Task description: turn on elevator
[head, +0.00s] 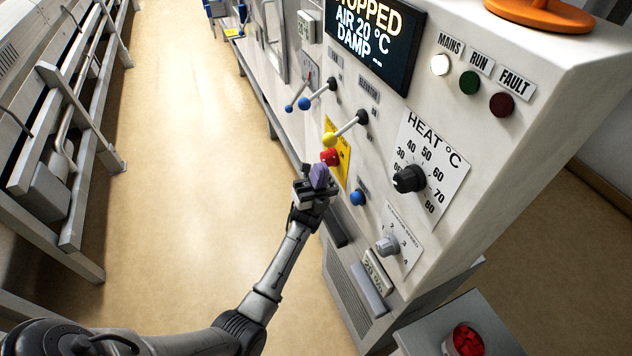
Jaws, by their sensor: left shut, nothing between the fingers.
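The white control panel (398,78) carries lever switches on its face. One lever with a yellow knob (329,139) points down-left from a dark pivot, below a small label (368,89) too small to read surely. I cannot tell from the labels which is the elevator's. My left gripper (318,176) is shut and empty, just below a red button (330,157) on a yellow plate; contact is unclear. My right gripper is not in view.
The display (374,38) reads "STOPPED, AIR 20 °C, DAMP --". The mains lamp (440,65) is lit white. A heat dial (409,178), a speed knob (387,245) and a blue button (357,197) are close by. Railings (75,120) line the left; the aisle floor (180,130) is clear.

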